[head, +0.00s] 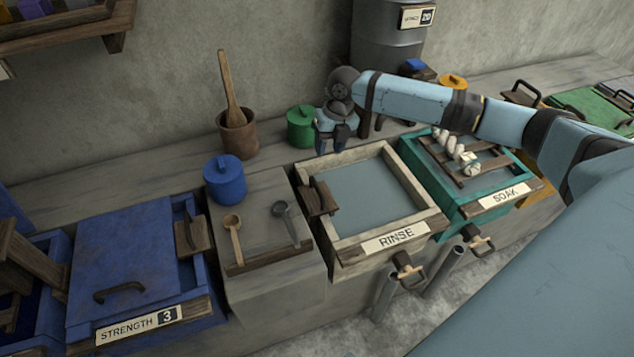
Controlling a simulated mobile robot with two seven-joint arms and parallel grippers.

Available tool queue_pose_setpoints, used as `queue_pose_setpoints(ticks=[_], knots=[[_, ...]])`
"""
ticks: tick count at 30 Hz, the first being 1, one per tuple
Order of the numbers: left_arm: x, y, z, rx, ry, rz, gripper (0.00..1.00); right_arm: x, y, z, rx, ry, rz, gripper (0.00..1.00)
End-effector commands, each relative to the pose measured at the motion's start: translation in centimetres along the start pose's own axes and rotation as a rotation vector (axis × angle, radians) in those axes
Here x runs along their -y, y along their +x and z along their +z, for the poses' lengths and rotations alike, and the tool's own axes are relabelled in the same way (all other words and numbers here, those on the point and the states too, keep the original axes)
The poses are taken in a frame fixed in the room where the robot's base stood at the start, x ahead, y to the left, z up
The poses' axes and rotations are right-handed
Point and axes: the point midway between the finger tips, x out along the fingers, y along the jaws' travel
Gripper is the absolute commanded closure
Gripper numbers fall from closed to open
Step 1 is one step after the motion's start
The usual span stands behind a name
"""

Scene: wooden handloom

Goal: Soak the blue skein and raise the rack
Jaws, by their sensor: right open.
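The teal vat labelled SOAK (507,195) stands right of centre. A wooden rack (483,163) lies in its top, with a white twisted skein (462,150) on it. I see no skein that is clearly blue. My right gripper (334,148) is open and points down behind the RINSE vat (385,237), apart from the rack. Nothing shows between its fingers. My right arm reaches over the back of the SOAK vat. My left gripper is out of view.
A blue lidded vat marked STRENGTH 3 (125,260) stands at left. A green pot (301,127) is close beside my right gripper. A grey drum (385,45) stands behind.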

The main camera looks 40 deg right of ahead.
Motion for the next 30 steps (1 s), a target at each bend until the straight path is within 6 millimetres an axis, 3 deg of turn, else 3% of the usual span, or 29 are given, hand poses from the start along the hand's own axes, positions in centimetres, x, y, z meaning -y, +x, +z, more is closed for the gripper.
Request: queue_pose_setpoints(ticks=[8,21,30], knots=[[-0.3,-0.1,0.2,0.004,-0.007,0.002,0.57,0.0,2.8,-0.2,-0.008,-0.024,0.003,0.60],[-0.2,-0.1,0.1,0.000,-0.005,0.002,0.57,0.0,11.6,-0.2,-0.005,-0.021,0.001,0.60],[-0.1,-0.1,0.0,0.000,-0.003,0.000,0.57,0.0,13.8,-0.2,-0.004,-0.022,0.002,0.60]])
